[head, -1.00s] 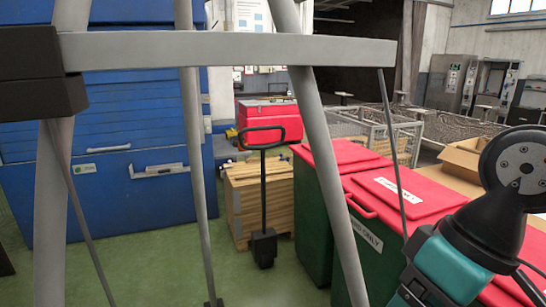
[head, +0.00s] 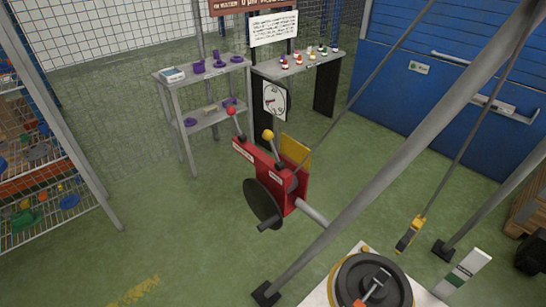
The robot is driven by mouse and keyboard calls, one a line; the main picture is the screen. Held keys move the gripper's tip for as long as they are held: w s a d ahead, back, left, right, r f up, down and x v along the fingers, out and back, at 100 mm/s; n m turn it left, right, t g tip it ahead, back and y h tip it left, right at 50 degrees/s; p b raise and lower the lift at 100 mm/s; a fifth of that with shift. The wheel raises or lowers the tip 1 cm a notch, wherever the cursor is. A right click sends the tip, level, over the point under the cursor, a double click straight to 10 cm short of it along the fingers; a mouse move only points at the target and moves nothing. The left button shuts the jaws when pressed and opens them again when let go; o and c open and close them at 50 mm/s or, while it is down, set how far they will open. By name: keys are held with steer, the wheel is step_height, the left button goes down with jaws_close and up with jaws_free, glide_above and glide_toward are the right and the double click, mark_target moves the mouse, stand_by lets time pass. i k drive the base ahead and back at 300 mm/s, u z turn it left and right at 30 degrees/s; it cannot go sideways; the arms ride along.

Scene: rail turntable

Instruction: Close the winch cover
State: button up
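The winch is a red box (head: 248,155) standing on the green floor near the middle of the head view. It has a lever with a red knob (head: 231,111) and a lever with a yellow knob (head: 268,135). A black disc (head: 262,203) with a handle is on its front side. A yellow panel (head: 297,150), which looks like the winch cover, stands raised at the back right of the red box. Its hinge is too small to make out. My gripper is not in view.
A turntable with a black wheel (head: 372,287) is at the bottom right. A yellow hook (head: 410,233) hangs nearby. Shelves (head: 205,70) stand behind. Floor left of the winch is clear.

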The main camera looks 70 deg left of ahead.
mark_target(297, 151)
steer(key=k, duration=1.2)
steer(key=u, duration=2.3)
steer(key=i, duration=4.65)
steer(key=z, duration=2.05)
steer(key=i, duration=0.65)
steer(key=z, duration=1.35)
